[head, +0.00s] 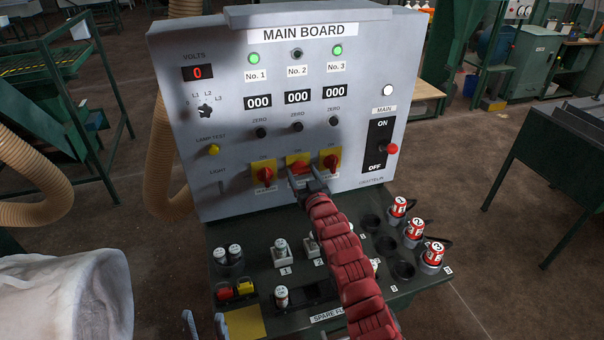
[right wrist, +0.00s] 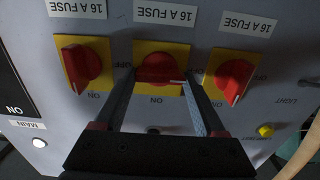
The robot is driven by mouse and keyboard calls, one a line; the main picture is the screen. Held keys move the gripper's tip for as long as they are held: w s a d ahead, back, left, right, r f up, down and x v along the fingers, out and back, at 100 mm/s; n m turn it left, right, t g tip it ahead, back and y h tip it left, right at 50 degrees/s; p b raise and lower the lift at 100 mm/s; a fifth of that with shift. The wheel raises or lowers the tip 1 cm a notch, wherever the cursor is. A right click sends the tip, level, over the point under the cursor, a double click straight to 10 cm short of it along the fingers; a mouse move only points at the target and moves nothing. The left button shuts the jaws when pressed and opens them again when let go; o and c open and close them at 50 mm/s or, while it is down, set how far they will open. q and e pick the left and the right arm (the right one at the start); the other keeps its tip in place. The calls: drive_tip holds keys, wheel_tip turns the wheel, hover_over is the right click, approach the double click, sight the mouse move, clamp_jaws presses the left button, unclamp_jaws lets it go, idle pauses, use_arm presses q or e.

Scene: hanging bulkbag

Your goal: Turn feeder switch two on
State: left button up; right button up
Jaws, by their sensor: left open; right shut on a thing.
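Feeder switch two (head: 299,165) is a red rotary knob on a yellow plate, the middle of three on the grey main board (head: 225,120). My right gripper (head: 308,190) is shut on this knob, with one finger at each side of it. In the right wrist view, which is upside down, the knob (right wrist: 160,68) lies crosswise between the fingers. Switch one (head: 264,175) and switch three (head: 331,162) have their handles nearer upright. The No. 2 lamp (head: 297,54) is dark; the No. 1 and No. 3 lamps are green. My left gripper (head: 204,322) is open and empty at the bottom edge.
The main lever with a red ball (head: 392,148) stands at the board's right. A dark shelf below holds red-labelled fuses (head: 414,231), sockets and small switches (head: 281,251). A white bag (head: 65,295) is at lower left, a tan hose (head: 165,165) behind it.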

drive_tip(key=shift+c, duration=0.7)
drive_tip(key=shift+d+f+m+b, duration=0.1)
drive_tip(key=shift+d+m+b, duration=0.05)
drive_tip(key=shift+m+b, duration=1.15)
drive_tip(key=shift+b, duration=0.1)
drive_tip(key=shift+d+r+m+b, duration=0.1)
drive_tip(key=shift+r+m+b, duration=0.15)
drive_tip(key=shift+m, duration=0.65)
drive_tip(key=m, duration=0.2)
drive_tip(key=shift+m, duration=0.4)
drive_tip(key=m, duration=0.4)
drive_tip(key=shift+w+d+m+p, duration=0.1)
drive_tip(key=shift+m+p, duration=0.2)
drive_tip(key=shift+p, duration=0.05)
drive_tip(key=m+p, duration=0.1)
drive_tip(key=m, duration=0.2)
drive_tip(key=shift+f, duration=0.15)
drive_tip(key=shift+f+m+p, duration=0.1)
drive_tip(key=shift+m+p, duration=0.3)
drive_tip(key=shift+m, duration=1.2)
